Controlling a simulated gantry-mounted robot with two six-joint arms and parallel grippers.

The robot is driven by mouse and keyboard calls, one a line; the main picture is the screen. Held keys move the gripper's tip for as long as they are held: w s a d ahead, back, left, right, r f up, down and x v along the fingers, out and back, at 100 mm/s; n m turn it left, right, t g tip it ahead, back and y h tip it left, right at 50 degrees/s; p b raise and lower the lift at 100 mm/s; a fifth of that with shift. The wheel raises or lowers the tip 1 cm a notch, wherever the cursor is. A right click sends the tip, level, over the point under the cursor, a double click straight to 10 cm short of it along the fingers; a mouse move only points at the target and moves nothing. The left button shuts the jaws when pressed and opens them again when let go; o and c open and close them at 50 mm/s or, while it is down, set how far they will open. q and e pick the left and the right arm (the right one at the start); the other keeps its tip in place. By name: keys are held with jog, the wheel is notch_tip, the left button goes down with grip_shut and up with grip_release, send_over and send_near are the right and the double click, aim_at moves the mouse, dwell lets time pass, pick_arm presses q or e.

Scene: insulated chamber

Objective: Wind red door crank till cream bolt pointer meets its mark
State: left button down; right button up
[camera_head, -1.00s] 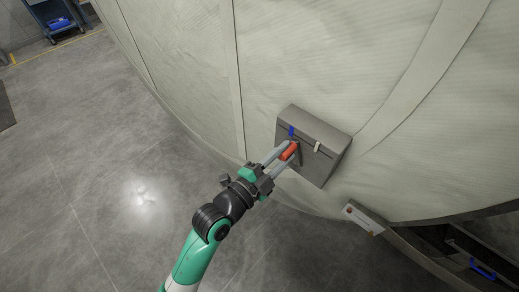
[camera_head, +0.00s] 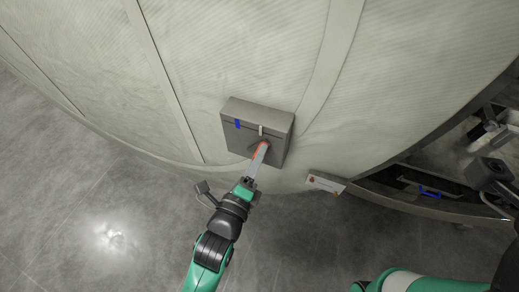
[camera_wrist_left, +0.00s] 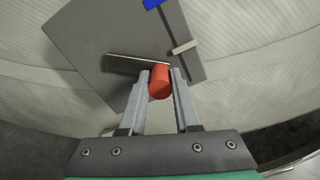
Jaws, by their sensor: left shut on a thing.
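A grey box (camera_head: 232,143) sits on the pale curved chamber wall. On its front are a blue tab (camera_head: 237,124) and, to its right, the cream pointer (camera_head: 262,129), with a clear gap between them. The red crank handle (camera_head: 263,148) is on the box's lower front, below the pointer. My left gripper (camera_head: 261,152) is shut on it. In the left wrist view the red handle (camera_wrist_left: 160,82) lies between both fingers, with the grey crank arm (camera_wrist_left: 133,62) running left. The cream pointer (camera_wrist_left: 185,47) stands apart from the blue tab (camera_wrist_left: 152,3). My right gripper (camera_head: 490,175) shows partly at the right edge; its fingers are unclear.
A small white label plate (camera_head: 325,183) is right of and below the box. Beyond it is a dark opening with a blue handle (camera_head: 430,191). The grey floor (camera_head: 90,215) at left is clear.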

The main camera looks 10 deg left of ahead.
pick_arm(q)
jog(key=shift+s+d+f+m+p, duration=0.15)
jog(key=shift+d+m+p, duration=0.25)
jog(key=shift+m, duration=0.5)
jog(key=shift+d+f+m+p, duration=0.3)
jog(key=shift+f+m, duration=0.1)
jog(key=shift+m, duration=0.3)
jog(key=shift+d+f+m+p, duration=0.15)
jog(key=shift+f+m+p, duration=0.2)
jog(key=shift+m, duration=0.35)
jog(key=c, duration=0.6)
grip_release()
jog(key=shift+s, duration=0.15)
jog(key=p+v, duration=0.1)
jog(key=v, duration=1)
jog(key=shift+s, duration=0.25)
